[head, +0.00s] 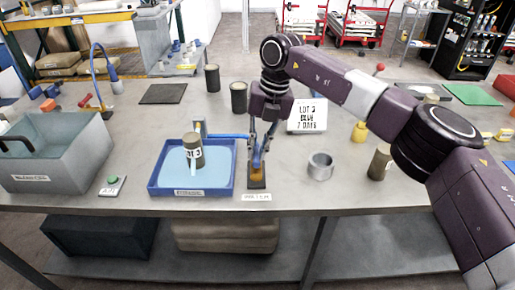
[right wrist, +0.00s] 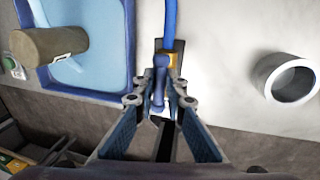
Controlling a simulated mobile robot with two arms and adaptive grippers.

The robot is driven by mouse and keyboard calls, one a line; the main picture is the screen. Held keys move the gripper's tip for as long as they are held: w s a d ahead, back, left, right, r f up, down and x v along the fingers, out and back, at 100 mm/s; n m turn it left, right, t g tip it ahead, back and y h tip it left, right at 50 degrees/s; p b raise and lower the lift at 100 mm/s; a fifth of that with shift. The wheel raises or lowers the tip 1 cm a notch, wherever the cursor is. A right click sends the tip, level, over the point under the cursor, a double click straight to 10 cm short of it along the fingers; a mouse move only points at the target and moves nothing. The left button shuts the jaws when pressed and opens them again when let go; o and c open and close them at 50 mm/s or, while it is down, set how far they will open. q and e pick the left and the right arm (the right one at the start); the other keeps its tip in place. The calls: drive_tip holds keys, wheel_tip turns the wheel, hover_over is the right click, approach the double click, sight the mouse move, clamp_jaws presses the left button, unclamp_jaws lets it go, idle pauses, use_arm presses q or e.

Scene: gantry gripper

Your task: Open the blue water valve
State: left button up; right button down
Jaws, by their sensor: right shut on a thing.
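The blue water valve stands at the front edge of the table, right of the blue tray (head: 152,185). Its blue lever (right wrist: 160,82) shows between my right gripper's fingers in the right wrist view, with a yellow body part (right wrist: 175,60) behind it. In the head view the yellow part (head: 257,172) shows low between the fingers. My right gripper (head: 258,162) points down and is shut on the lever. My left gripper is not in view.
A dark cylinder (head: 193,150) stands in the tray's pale blue liquid. A grey metal ring (head: 320,166) and a brown cylinder (head: 379,164) stand to the right. A grey bin (head: 60,165) is at left.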

drive_tip(key=shift+w+r, duration=0.1)
drive_tip(key=shift+r, duration=0.1)
drive_tip(key=c, duration=2)
unclamp_jaws()
drive_tip(key=shift+f, duration=0.1)
drive_tip(key=shift+o, duration=0.2)
wheel_tip(320, 180, up, 12)
drive_tip(key=d, duration=0.2)
drive_tip(key=shift+d, duration=0.15)
drive_tip(key=shift+f, duration=0.15)
